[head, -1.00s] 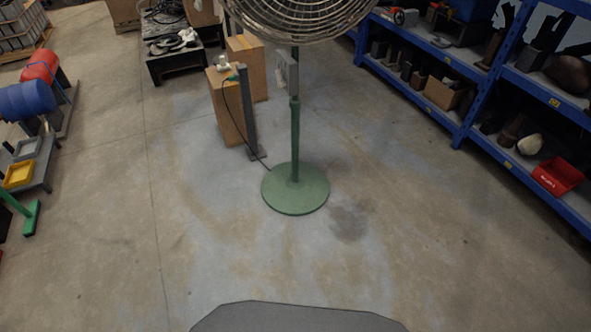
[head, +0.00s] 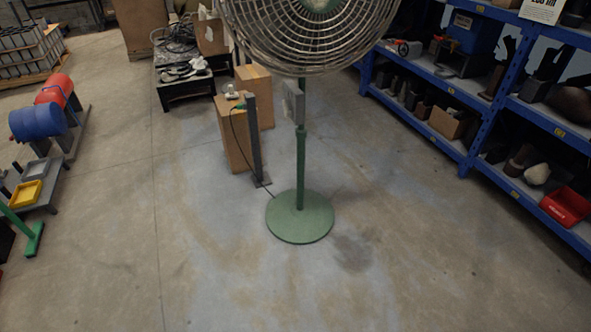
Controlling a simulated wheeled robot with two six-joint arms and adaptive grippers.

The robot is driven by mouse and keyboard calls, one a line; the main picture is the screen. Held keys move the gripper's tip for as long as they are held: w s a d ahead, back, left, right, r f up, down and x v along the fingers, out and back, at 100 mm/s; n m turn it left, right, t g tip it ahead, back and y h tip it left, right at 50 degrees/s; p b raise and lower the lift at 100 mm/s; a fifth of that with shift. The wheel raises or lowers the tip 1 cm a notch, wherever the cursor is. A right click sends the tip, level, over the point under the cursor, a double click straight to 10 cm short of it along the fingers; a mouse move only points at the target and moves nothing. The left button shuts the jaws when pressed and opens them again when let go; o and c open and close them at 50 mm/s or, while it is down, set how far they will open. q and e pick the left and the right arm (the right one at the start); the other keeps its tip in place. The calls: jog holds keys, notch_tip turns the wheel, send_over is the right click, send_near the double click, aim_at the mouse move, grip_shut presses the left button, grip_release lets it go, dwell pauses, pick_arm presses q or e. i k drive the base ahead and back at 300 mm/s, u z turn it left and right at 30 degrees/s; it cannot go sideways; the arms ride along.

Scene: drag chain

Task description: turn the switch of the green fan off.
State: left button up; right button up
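The green fan (head: 301,165) stands upright on the floor ahead of me, a little right of the picture's middle. Its round green base (head: 300,217) is flat on the floor, and its wire cage (head: 312,40) is cut off by the top edge. A grey box (head: 291,103) is fixed on the left side of the pole below the cage. I cannot make out the switch or its position. A dark cable runs from the base to a grey post (head: 255,140) at the left. Neither of my grippers shows.
Cardboard boxes (head: 236,145) stand behind the post. Blue shelving (head: 470,140) with parts and a red bin (head: 566,205) lines the right side. A rack with red and blue rolls (head: 37,122) is at the left. The floor in front of the fan is clear.

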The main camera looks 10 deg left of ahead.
aim_at(287, 113)
jog(key=u, duration=0.8)
jog(key=k, duration=1.1)
jog(key=u, duration=1.1)
jog(key=i, duration=0.5)
jog(key=z, duration=0.45)
jog(key=i, duration=1.6)
jog(key=z, duration=1.35)
jog(key=i, duration=0.9)
jog(key=z, duration=1.05)
